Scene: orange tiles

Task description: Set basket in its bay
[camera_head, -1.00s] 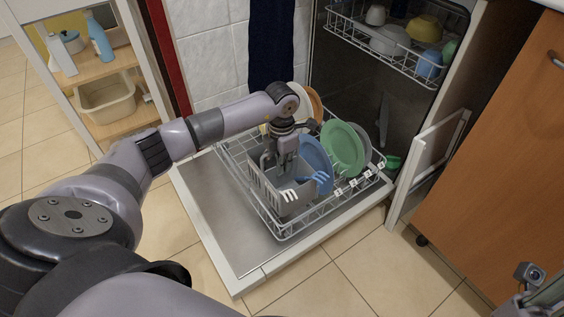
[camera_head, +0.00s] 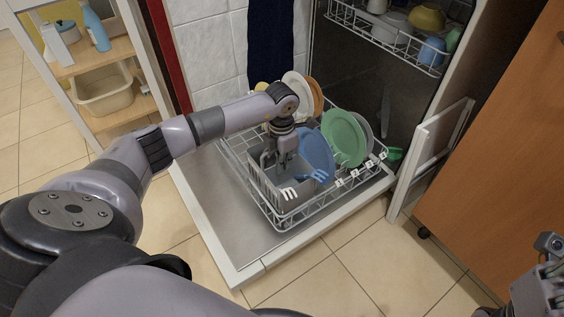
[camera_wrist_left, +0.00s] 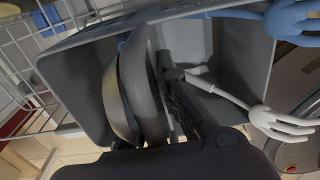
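The grey cutlery basket (camera_head: 272,190) is at the front-left of the lower dishwasher rack (camera_head: 292,224), roughly upright. Whether its bottom rests on the rack is hard to tell. A white fork (camera_head: 289,193) and a blue fork (camera_head: 318,175) stick out of it. My left gripper (camera_head: 278,165) reaches down into the basket from above and appears shut on its middle part; the grip itself is partly hidden. In the left wrist view the basket wall (camera_wrist_left: 85,85) surrounds my fingers, with the white fork (camera_wrist_left: 280,122) and blue fork (camera_wrist_left: 290,20) beside them. My right arm shows only partly at lower right; its fingertips cannot be made out.
A blue plate (camera_head: 317,155), a green plate (camera_head: 343,138) and other plates stand right behind the basket. The open dishwasher door (camera_head: 222,222) has bare room left of the rack. The upper rack (camera_head: 390,40) holds cups and bowls. An orange cabinet panel (camera_head: 500,150) stands at right.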

